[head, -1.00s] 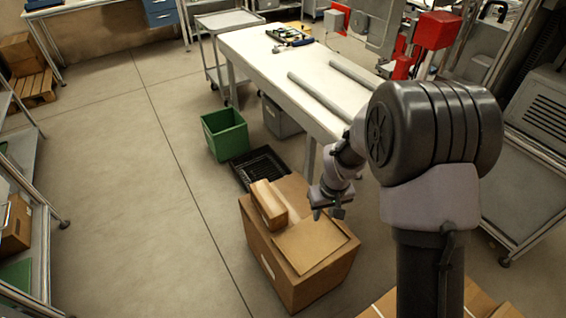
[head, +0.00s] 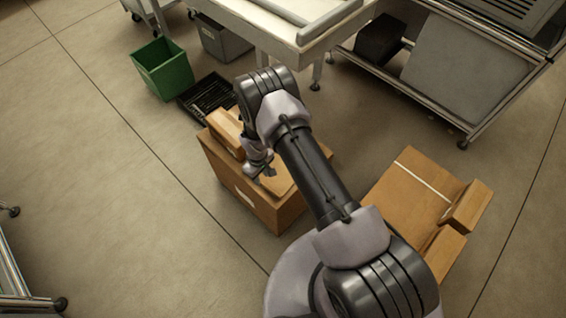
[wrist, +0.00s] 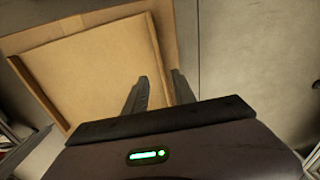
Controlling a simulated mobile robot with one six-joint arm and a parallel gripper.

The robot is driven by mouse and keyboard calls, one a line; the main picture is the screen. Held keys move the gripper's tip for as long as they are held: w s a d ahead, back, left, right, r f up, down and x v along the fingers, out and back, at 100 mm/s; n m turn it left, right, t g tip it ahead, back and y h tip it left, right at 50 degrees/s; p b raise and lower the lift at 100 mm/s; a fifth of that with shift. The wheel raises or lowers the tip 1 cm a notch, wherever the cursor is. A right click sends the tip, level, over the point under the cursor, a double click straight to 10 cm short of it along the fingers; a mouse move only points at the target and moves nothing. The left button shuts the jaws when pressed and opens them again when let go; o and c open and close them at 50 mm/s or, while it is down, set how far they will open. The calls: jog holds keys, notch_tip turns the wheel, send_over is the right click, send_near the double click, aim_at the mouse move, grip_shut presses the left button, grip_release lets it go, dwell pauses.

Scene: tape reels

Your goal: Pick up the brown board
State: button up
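The brown board (head: 284,177) is a thin, flat sheet lying on top of a large cardboard box (head: 238,190). My arm hides part of it in the head view. In the wrist view the board (wrist: 90,75) fills the left and middle, with the box top (wrist: 60,27) showing as a rim around it. My gripper (head: 264,172) is low over the board. In the wrist view my gripper's fingers (wrist: 158,80) are apart with nothing held between them. The left finger overlaps the board near its right edge; the right one is over the box's edge. Contact cannot be told.
A small cardboard box (head: 227,130) sits beside the board on the large box. A black crate (head: 207,98) and a green bin (head: 162,68) stand behind. More cardboard boxes (head: 408,190) are at right. A white table (head: 290,40) is at the back.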

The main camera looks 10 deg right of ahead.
aim_at(279, 185)
jog(key=f, duration=0.1)
jog(key=f+b, duration=0.1)
jog(key=f, duration=0.1)
jog(key=f+b, duration=0.1)
jog(key=shift+a+f, duration=0.25)
jog(key=shift+f, duration=0.05)
jog(key=shift+r, duration=0.2)
jog(key=shift+c, duration=0.4)
grip_shut()
jog(key=shift+r, duration=0.1)
